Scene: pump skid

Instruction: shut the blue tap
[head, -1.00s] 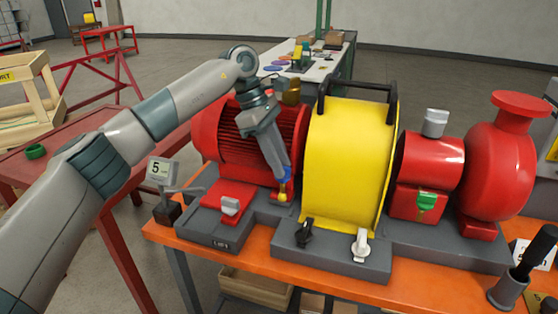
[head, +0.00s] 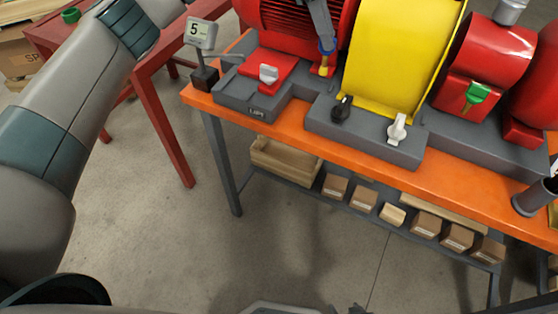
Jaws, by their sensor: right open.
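The blue tap (head: 327,46) has a blue handle over a yellow body, low between the red motor and the yellow guard. My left gripper (head: 323,34) comes down from the top edge with its fingertips at the blue handle. They cover part of it, and I cannot tell whether they are closed on it or how far the handle is turned. A small dark part at the bottom edge looks like my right gripper (head: 356,309). It is low in front of the bench, far from the tap, open and mostly cut off.
The red motor (head: 284,20) and yellow guard (head: 395,50) stand close on either side of the tap. Black (head: 341,108), white (head: 398,129) and green (head: 476,95) handles are nearby on the orange bench (head: 350,145). Several boxes sit on its lower shelf. The floor in front is clear.

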